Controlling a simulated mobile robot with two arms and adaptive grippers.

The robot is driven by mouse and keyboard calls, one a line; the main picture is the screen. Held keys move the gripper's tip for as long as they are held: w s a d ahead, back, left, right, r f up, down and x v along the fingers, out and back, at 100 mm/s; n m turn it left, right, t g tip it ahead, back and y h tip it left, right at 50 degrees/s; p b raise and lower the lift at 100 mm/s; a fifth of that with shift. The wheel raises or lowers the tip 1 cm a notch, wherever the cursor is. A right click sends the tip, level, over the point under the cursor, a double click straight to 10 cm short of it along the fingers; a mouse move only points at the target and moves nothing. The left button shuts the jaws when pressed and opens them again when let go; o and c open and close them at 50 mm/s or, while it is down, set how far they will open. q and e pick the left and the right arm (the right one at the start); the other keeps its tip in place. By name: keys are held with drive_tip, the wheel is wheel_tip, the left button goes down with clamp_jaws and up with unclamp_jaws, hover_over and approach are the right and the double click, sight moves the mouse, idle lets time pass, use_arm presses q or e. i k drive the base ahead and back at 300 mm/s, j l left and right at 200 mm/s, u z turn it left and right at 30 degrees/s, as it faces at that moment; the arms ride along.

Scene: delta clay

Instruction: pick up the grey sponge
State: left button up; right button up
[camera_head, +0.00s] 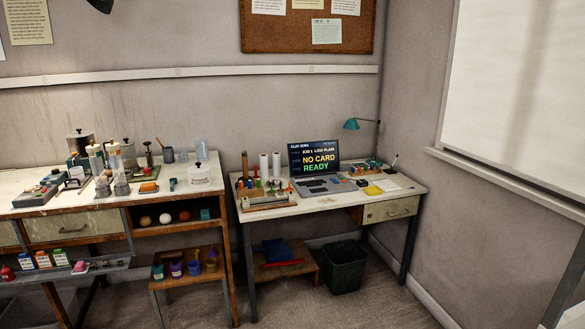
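I cannot pick out a grey sponge for certain; the things on the two worktops are small and crowded. A flat yellow piece (373,190) lies on the right desk, to the right of the laptop. A small orange-brown block (148,187) lies near the front of the left bench. Neither looks grey. Neither of my grippers is in view.
The left bench (122,201) is crowded with jars, pots and devices. The right desk (290,211) holds a laptop (314,165), two white rolls and small tools. A dark bin (345,268) stands below it. The front right floor (365,308) is clear.

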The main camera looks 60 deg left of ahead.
sight(344, 167)
drive_tip(key=u, duration=1.55)
